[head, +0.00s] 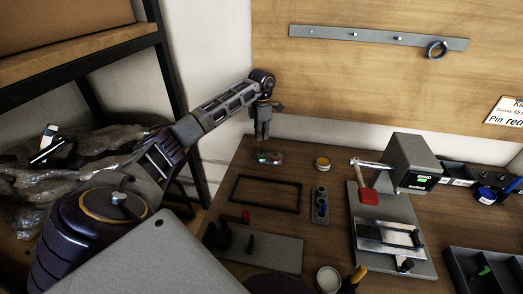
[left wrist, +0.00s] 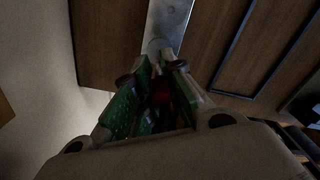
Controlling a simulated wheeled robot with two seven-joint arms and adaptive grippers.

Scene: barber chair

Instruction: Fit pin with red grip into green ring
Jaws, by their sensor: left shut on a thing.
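My left gripper (head: 262,128) points down over the far left part of the table, above a small dark piece with green and red marks (head: 268,158). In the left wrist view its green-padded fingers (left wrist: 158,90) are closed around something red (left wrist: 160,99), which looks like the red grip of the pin. The pin's shaft is mostly hidden by the fingers. A grey metal strip (left wrist: 172,15) lies beyond the fingertips. I cannot make out the green ring for certain; the marked piece is too small to tell. My right gripper is not in view.
The wooden table holds a dark rectangular frame (head: 233,190), a block with round inserts (head: 320,205), a yellow-lidded tin (head: 323,164) and a red-handled tool (head: 369,196) on a grey plate. A shelf (head: 90,55) stands at left. A rail (head: 378,37) is on the wall.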

